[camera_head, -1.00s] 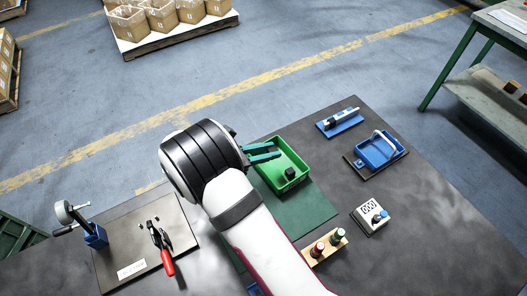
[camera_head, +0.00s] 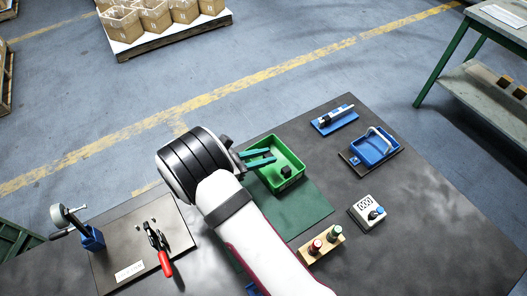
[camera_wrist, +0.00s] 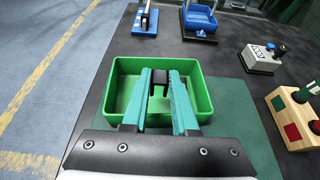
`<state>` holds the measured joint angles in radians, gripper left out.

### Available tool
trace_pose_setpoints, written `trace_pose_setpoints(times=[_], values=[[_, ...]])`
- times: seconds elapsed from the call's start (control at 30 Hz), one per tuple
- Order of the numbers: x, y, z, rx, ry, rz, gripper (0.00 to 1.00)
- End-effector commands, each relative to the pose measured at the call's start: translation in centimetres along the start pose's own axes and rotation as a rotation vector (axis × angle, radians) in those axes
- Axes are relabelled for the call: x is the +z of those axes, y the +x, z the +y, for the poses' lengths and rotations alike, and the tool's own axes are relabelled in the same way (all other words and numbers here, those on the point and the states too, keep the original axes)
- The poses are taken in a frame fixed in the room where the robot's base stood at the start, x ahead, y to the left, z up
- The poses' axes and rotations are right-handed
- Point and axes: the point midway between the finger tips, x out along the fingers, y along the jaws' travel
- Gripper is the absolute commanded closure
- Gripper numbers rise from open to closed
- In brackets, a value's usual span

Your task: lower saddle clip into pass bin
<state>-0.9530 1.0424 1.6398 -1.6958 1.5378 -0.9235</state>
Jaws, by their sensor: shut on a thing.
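The green pass bin (camera_head: 300,162) stands on the green mat, and it fills the middle of the wrist view (camera_wrist: 120,92). My gripper (camera_head: 273,156) has its teal fingers over the bin, pointing down into it. In the wrist view the fingertips (camera_wrist: 160,76) are close together with a dark piece between them, which I take for the saddle clip (camera_wrist: 158,90). The clip is partly hidden by the fingers. A black block (camera_head: 286,171) shows in the bin in the head view, just past the fingertips; I cannot tell whether it is the same piece.
A blue tray with a handle (camera_head: 374,150), a blue stand (camera_head: 335,120), a counter box (camera_head: 367,212) and a wooden button block (camera_head: 322,244) stand right of the bin.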

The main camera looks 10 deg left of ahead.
Motion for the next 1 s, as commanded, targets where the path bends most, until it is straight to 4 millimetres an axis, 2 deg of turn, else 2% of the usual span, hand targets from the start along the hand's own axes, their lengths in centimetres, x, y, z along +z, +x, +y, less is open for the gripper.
trace_pose_setpoints(times=[0.97,1.0], values=[[-0.48,0.20,0.01,0.000,0.001,0.000,1.00],[-0.48,0.20,0.01,0.000,0.001,0.000,0.72]])
